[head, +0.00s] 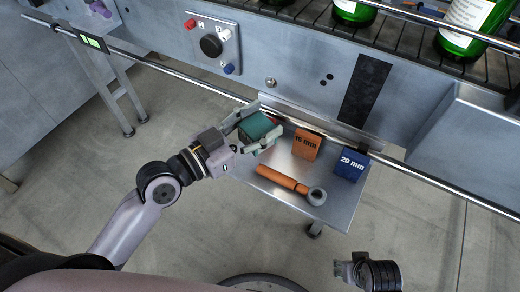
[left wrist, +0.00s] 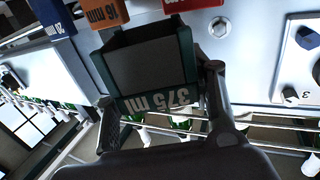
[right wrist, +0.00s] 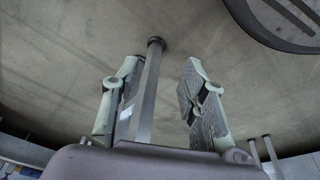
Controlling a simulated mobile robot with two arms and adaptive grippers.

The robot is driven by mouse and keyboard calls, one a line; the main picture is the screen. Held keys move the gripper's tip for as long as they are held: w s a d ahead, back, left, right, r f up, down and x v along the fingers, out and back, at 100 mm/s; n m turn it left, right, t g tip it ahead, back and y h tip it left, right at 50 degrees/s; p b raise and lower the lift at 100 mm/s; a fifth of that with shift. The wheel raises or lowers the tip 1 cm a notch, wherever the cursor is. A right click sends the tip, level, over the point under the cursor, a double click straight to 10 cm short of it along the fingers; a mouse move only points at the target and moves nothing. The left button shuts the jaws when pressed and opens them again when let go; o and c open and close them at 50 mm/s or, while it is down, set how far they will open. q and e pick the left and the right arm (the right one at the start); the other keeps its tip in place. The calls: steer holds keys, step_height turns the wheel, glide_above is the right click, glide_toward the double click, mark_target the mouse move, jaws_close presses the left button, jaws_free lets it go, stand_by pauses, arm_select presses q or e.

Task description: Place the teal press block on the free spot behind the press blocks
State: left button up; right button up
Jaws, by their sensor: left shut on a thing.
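The teal press block (head: 256,126), marked "375 ml" in the left wrist view (left wrist: 158,100), is between the fingers of my left gripper (head: 252,132). That gripper is shut on it, over the left part of the small metal shelf (head: 335,212). An orange "16 mm" block (head: 306,144) and a blue "20 mm" block (head: 350,165) stand on the shelf to the right. A red block (left wrist: 192,3) shows partly in the left wrist view, close to the teal one. The gripper and teal block hide the shelf's back left. My right gripper (head: 345,271) is open and empty, low at the right.
An orange-handled tool with a grey ring (head: 282,180) lies on the shelf's front part. A metal rail (head: 400,168) runs along the machine behind the shelf. Green bottles (head: 462,30) stand on the conveyor above. A control panel (head: 213,44) is at the upper left.

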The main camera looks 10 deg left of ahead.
arm_select(q)
step_height(320, 180, down, 4)
steer(key=shift+f+b, duration=0.1)
steer(key=shift+b, duration=0.65)
steer(key=shift+f, duration=0.25)
step_height(320, 180, down, 2)
steer(key=shift+f+b, duration=0.25)
steer(key=shift+b, duration=0.6)
steer(key=shift+f, duration=0.35)
arm_select(e)
steer(key=w+v, duration=0.1)
steer(key=v, duration=0.8)
steer(key=shift+r+t, duration=0.3)
steer(key=shift+r, duration=0.05)
steer(key=shift+s+d, duration=0.1)
steer(key=shift+s, duration=0.05)
arm_select(q)
steer(key=shift+f, duration=0.2)
steer(key=o, duration=1.2)
arm_select(e)
steer(key=shift+f, duration=0.15)
